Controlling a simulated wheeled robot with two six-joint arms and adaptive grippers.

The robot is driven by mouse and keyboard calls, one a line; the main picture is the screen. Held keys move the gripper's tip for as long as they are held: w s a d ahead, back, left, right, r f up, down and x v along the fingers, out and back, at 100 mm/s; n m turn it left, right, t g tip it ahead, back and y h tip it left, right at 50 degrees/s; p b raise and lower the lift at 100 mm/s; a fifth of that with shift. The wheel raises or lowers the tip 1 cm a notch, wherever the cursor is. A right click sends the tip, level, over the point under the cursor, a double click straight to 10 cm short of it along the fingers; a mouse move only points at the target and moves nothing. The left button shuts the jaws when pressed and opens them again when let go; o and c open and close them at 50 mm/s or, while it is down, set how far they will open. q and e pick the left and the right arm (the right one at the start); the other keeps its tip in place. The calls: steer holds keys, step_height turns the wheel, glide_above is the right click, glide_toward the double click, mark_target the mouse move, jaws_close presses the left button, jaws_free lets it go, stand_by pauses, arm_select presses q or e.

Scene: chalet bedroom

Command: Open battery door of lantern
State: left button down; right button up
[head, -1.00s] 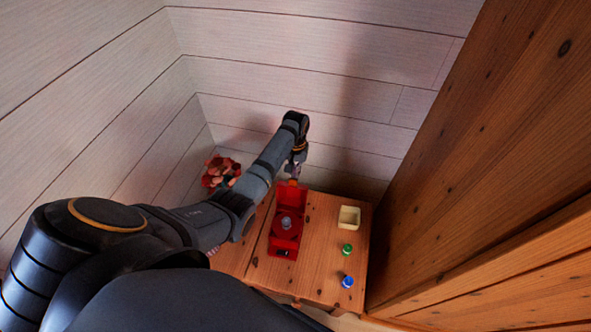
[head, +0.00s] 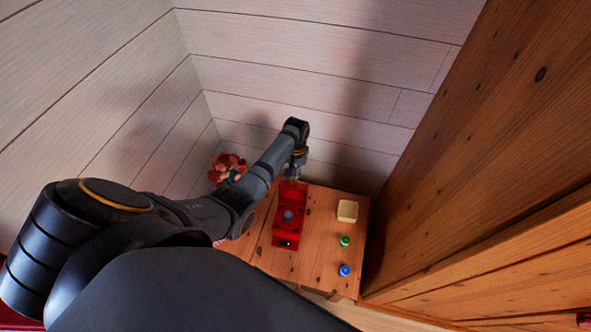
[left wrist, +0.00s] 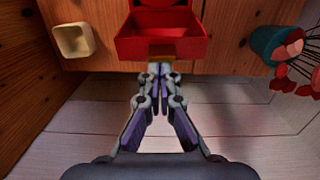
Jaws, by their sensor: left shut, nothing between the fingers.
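The red lantern (head: 283,238) lies on the wooden table, with a grey round part (head: 288,215) in its middle. A red box-like section (head: 293,188) is at its far end, near the wall. In the left wrist view this section (left wrist: 160,47) looks like an open, shallow tray; I cannot tell whether it is the battery door. My left gripper (head: 293,172) is at that far end. In the left wrist view its fingertips (left wrist: 160,68) are together and empty, just at the tray's near edge; contact is unclear. My right gripper is not in view.
A cream box (head: 347,210), a green-topped item (head: 345,241) and a blue-topped item (head: 344,270) stand on the table (head: 315,245) right of the lantern. A potted red plant (head: 228,168) is at left. Plank walls and a tall wooden panel (head: 470,150) enclose the table.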

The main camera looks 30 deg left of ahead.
arm_select(q)
step_height(320, 180, up, 12)
steer(key=shift+w, duration=0.3)
steer(key=shift+a+f, duration=0.1)
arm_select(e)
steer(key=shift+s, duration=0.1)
